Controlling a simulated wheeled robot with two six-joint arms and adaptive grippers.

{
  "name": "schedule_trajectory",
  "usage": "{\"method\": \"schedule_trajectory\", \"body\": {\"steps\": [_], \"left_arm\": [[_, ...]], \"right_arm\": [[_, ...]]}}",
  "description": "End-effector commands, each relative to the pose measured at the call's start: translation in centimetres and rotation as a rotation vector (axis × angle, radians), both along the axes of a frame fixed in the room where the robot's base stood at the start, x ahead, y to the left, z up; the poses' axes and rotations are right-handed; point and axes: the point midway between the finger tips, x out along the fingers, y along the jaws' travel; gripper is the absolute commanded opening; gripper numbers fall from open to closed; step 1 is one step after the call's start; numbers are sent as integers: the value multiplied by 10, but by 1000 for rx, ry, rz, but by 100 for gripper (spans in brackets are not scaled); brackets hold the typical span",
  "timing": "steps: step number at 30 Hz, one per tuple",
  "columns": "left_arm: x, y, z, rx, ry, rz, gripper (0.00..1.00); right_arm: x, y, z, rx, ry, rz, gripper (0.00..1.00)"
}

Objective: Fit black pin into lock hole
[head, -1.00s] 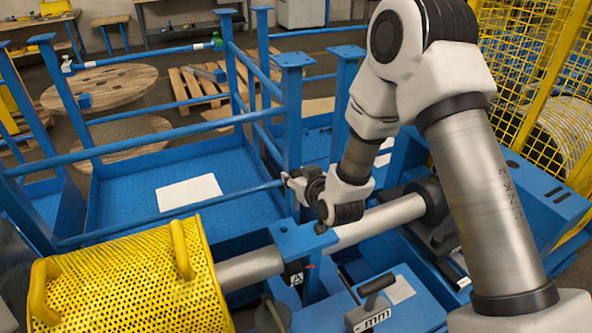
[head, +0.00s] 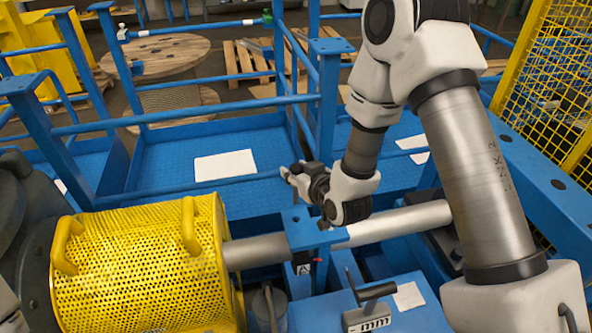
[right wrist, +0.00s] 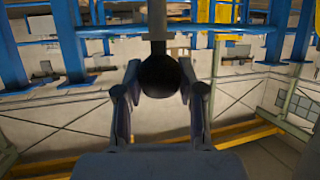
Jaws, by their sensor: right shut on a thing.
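My right gripper (head: 305,181) hangs above and slightly behind a blue bracket plate (head: 312,240) on the chain-drive shaft. In the right wrist view its two fingers (right wrist: 160,95) close on a black round knob (right wrist: 160,75), which I take to be the black pin. A grey rod rises from the knob, away from the gripper. My left gripper is not in view.
A yellow perforated guard (head: 140,265) covers the shaft at left. A grey shaft (head: 398,222) runs right from the bracket. Blue railings (head: 190,119) stand behind, and yellow mesh (head: 545,110) stands at right.

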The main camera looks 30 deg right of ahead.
Motion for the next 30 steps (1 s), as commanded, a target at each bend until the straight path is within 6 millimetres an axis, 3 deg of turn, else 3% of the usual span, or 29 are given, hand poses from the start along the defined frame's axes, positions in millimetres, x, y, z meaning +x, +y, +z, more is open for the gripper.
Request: {"method": "schedule_trajectory", "body": {"steps": [14, 30], "left_arm": [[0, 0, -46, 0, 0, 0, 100], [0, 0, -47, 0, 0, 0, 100]], "right_arm": [[0, 0, -53, 0, 0, 0, 0], [0, 0, -55, 0, -1, 0, 0]]}}
